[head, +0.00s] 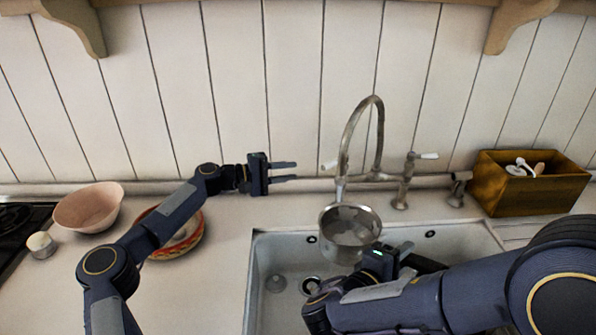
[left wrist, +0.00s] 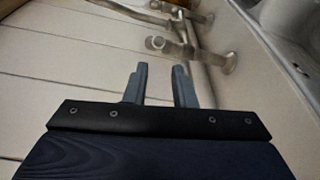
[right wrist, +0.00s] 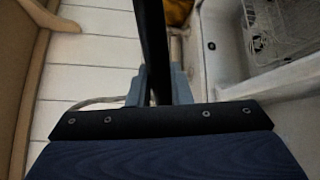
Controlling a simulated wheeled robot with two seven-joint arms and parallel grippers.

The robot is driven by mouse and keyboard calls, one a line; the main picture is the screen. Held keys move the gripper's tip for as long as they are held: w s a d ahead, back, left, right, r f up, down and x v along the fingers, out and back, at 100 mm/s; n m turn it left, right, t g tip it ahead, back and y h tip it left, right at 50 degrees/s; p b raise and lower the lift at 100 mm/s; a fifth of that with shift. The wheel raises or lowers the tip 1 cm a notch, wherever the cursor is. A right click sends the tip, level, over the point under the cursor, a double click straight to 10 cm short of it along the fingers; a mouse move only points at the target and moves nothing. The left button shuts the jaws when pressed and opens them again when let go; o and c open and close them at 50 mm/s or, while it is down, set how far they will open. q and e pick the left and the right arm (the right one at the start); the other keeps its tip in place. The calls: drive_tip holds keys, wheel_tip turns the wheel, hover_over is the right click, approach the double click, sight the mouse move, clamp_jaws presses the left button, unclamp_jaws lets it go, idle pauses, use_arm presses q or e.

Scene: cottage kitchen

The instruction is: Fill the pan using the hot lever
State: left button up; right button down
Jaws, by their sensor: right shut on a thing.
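A metal pan (head: 350,251) is held over the sink, its opening upward, beneath the end of the arched tap spout (head: 351,128). My right gripper (head: 388,258) is shut on the pan's dark handle; in the right wrist view the handle (right wrist: 152,45) passes between the fingers. The tap has a white-tipped lever on the right (head: 428,156) and another on the left (head: 328,165); no hot marking is readable. My left gripper (head: 285,172) is open and empty, left of the left lever and apart from it. I cannot make out running water.
The white sink (head: 262,285) lies below the pan. A wooden box (head: 530,192) with utensils stands at the right. A pink bowl (head: 88,207), a patterned bowl (head: 190,243) and a small shaker (head: 41,245) stand at the left. The plank wall is close behind the tap.

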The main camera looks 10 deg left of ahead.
use_arm(q)
drive_tip(key=d+m+y, duration=0.1)
drive_tip(key=d+m, duration=0.1)
drive_tip(key=d+f+m, duration=0.1)
drive_tip(key=d+m, duration=0.1)
drive_tip(key=d, duration=0.1)
drive_tip(key=d+m+y, duration=0.1)
drive_tip(key=d+m, duration=0.1)
drive_tip(key=d, duration=0.1)
drive_tip(key=shift+s+f+t+y, duration=0.1)
drive_tip(key=shift+f+t+y, duration=0.2)
drive_tip(key=shift+t, duration=0.1)
clamp_jaws()
drive_tip(key=m+t+y, duration=0.6)
drive_tip(key=m+t, duration=0.2)
drive_tip(key=m, duration=1.4)
approach(336, 163)
drive_tip(key=x, duration=0.5)
drive_tip(key=shift+d, duration=0.45)
